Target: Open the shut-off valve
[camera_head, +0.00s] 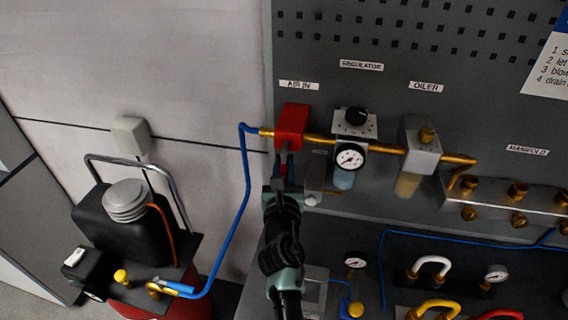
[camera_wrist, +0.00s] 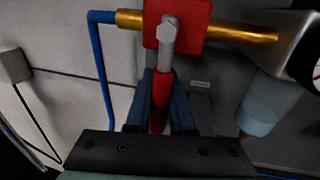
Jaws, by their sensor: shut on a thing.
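The shut-off valve is a red block (camera_head: 292,122) under the AIR IN label, on the brass pipe. It also shows at the top of the wrist view (camera_wrist: 190,22). A grey pivot (camera_wrist: 169,32) sits on its front, and a red lever handle (camera_wrist: 160,100) hangs down from it. My gripper (camera_head: 285,178) is below the block in the head view. In the wrist view its two blue fingers (camera_wrist: 162,104) stand on either side of the red handle and are shut on it. The fingers hide part of the handle.
A blue hose (camera_head: 247,190) runs from the compressor (camera_head: 125,230) to the brass pipe left of the valve. Right of the valve are the regulator gauge (camera_head: 349,158), the oiler (camera_head: 421,150) and the manifold (camera_head: 500,200). A lower bench with coloured hoses (camera_head: 437,306) lies below right.

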